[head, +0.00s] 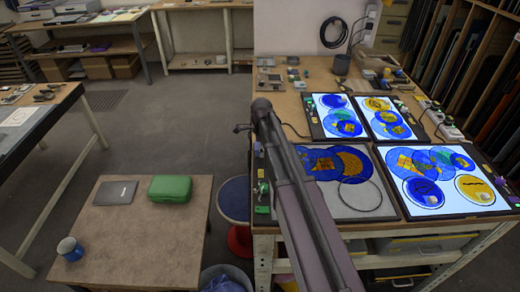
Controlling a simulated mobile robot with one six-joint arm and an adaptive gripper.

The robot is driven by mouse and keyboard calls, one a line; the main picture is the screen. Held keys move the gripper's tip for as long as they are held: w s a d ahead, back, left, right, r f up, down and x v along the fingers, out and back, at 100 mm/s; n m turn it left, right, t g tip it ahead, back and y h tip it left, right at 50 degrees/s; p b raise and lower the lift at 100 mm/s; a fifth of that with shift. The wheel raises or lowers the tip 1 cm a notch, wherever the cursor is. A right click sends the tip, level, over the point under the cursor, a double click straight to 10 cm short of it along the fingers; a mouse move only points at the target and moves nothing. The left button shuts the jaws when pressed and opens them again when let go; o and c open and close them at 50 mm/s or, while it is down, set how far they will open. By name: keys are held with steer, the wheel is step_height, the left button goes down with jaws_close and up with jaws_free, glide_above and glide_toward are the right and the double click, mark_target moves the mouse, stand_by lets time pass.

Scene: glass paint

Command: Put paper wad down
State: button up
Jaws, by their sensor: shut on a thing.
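No paper wad can be made out in the head view. My arm rises from the bottom edge and reaches over the left end of the workbench (292,226). My gripper cannot be made out; the arm's far end hides that area, and only a small dark part sticks out to its left. I cannot see what the gripper holds. A bin (226,279) with something blue in it stands on the floor at the bottom edge, partly cut off.
Several lit panels with blue and yellow glass discs (423,194) cover the workbench. Floor behind is clear.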

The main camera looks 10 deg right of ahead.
steer(key=o, duration=0.9)
steer(key=shift+c, duration=0.2)
step_height(320, 180, up, 12)
steer(key=p, duration=1.2)
steer(key=shift+r, duration=0.1)
steer(key=s+n, duration=2)
steer(key=s, duration=0.1)
steer(key=shift+a, duration=0.35)
